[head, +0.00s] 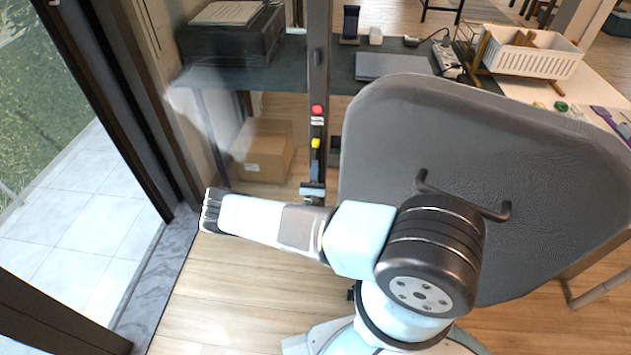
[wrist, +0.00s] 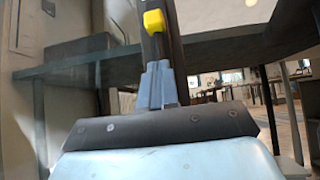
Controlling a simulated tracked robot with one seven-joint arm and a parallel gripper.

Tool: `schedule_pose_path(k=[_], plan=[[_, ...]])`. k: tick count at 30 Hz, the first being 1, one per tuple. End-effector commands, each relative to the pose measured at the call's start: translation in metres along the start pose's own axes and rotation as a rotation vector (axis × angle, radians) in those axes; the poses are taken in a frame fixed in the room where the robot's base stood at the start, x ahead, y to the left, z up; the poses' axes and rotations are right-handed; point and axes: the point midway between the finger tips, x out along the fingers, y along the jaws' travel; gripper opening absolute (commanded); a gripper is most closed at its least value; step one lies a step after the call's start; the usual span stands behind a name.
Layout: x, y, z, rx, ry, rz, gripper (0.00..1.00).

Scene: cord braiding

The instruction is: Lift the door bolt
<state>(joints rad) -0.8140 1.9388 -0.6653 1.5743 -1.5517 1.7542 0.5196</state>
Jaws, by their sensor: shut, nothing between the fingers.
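A dark upright door edge (head: 318,62) carries a red round piece (head: 317,110) and, below it, a yellow knob (head: 315,143). The yellow knob also shows in the wrist view (wrist: 154,21); it looks like the bolt's handle, though I cannot be sure. My gripper (head: 314,166) shows behind my arm, low against the door edge. In the wrist view its grey-blue fingers (wrist: 157,68) are shut together and empty, just below the yellow knob in the picture. I cannot tell whether they touch the door edge. The rest of the bolt is hard to make out.
A dark desk (head: 285,68) stands behind the door edge, with a printer (head: 225,42) and a laptop (head: 395,66). A cardboard box (head: 265,160) sits beneath it. A grey chair back (head: 500,170) fills the right. Wooden floor (head: 230,290) is clear at front left.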

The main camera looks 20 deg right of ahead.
Motion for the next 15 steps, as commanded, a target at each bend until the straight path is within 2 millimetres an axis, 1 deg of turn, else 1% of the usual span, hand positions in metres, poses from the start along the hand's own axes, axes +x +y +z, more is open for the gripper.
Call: schedule_pose_path(k=[1, 2, 3, 6, 10, 15], plan=[[0.010, 0.000, 0.001, 0.000, -0.002, -0.003, 0.00], [0.015, 0.000, 0.001, 0.000, -0.002, -0.002, 0.00], [0.018, 0.000, 0.007, -0.001, -0.002, 0.000, 0.00], [0.027, 0.000, 0.016, 0.000, -0.002, -0.001, 0.00], [0.035, 0.000, 0.024, -0.001, -0.002, -0.001, 0.00], [0.039, 0.000, 0.028, -0.001, -0.001, 0.000, 0.00]])
